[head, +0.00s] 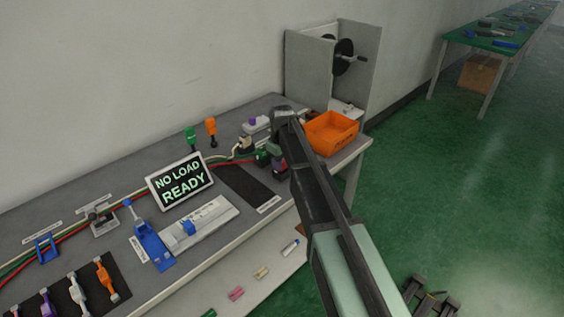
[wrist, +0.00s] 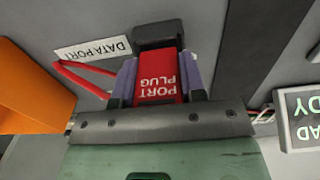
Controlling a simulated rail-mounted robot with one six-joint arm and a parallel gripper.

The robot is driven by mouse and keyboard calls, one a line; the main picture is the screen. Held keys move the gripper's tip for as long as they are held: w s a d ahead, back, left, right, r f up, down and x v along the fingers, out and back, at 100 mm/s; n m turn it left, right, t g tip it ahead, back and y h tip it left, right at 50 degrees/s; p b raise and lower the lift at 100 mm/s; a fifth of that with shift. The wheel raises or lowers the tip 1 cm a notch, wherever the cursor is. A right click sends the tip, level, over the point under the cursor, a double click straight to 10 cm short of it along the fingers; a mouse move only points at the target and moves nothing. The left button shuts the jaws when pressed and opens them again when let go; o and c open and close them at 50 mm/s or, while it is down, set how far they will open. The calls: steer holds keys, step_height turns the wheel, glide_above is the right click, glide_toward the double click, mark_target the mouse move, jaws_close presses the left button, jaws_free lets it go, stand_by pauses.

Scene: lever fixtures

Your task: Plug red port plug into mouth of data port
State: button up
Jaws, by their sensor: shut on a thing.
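The red port plug (wrist: 158,78) shows in the wrist view, its lettering upside down. My gripper (wrist: 158,64) is shut on it, with a purple-grey finger along each side. A dark block (wrist: 158,36), which looks like the data port, lies straight ahead of the plug beside the DATA PORT label (wrist: 92,48). The plug's front edge meets the block in the picture. I cannot tell whether it is inside the mouth, which is hidden. In the head view my gripper (head: 277,167) is low over the bench near the orange bin, and the plug is mostly hidden.
An orange bin (head: 332,133) stands close to the right of my gripper; it also shows in the wrist view (wrist: 30,90). A red cable (wrist: 82,78) loops beside the plug. A NO LOAD READY display (head: 181,181) and a dark strip (head: 246,186) lie to the left.

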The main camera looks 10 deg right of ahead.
steer(key=shift+f+b, duration=0.4)
steer(key=shift+f, duration=0.15)
steer(key=o, duration=1)
step_height(320, 180, up, 11)
steer(key=p, duration=1.1)
steer(key=shift+r, duration=0.1)
